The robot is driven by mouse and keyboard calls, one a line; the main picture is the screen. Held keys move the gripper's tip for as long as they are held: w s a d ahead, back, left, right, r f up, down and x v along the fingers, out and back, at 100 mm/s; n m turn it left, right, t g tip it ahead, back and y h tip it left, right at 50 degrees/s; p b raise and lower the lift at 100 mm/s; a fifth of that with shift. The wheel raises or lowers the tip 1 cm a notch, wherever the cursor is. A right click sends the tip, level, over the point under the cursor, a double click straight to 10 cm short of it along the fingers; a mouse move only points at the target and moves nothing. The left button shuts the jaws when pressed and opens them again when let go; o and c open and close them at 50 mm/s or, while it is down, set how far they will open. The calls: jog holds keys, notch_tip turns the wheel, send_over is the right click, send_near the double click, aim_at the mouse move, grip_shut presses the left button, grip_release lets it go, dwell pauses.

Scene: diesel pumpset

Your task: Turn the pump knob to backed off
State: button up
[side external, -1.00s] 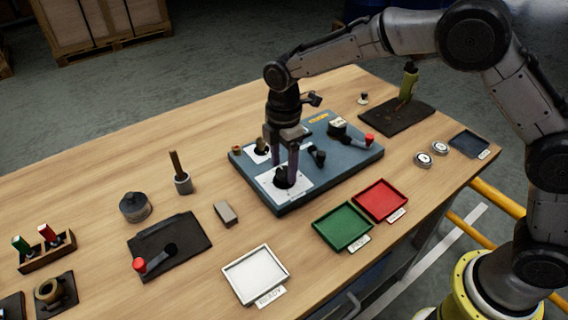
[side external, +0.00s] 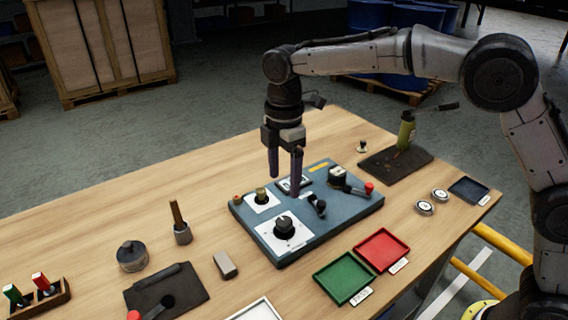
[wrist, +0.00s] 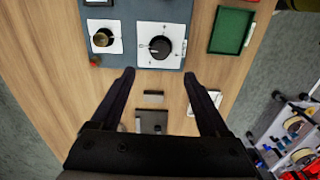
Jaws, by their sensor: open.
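A round black knob (side external: 284,226) sits on a white dial plate (side external: 300,238) at the front of the blue-grey panel (side external: 330,222). In the wrist view the same knob (wrist: 160,47) shows a pale pointer mark toward the left, and small marks stand around it on the plate. The plate's lettering is too small to read. My gripper (side external: 285,184) is open and empty, pointing down, above the panel and clear of the knob. In the wrist view its fingertips (wrist: 159,76) are spread apart, with the knob beyond them toward the top of the picture.
A brass-coloured knob (side external: 260,195) on its own white plate and a black lever (side external: 318,206) are close to the knob. A red-tipped handle (side external: 368,188) is at the panel's right. Green (side external: 344,277) and red (side external: 382,250) trays lie in front. Bare wood is left of the panel.

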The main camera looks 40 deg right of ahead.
jog(key=shift+r, duration=1.4)
jog(key=s+d+r+m+t, duration=0.3)
jog(key=s+d+r+m, duration=0.1)
jog(key=s+d+r, duration=0.8)
jog(key=s+d+f+m+t, duration=0.1)
jog(key=s+d+f+m, duration=0.15)
jog(key=s, duration=0.35)
jog(key=s+d+f+m+t, duration=0.1)
jog(key=s+d+m, duration=0.1)
jog(key=s+m, duration=0.3)
jog(key=s+d+f+m, duration=0.1)
jog(key=s+f+m, duration=0.5)
jog(key=f, duration=0.2)
jog(key=shift+t, duration=0.3)
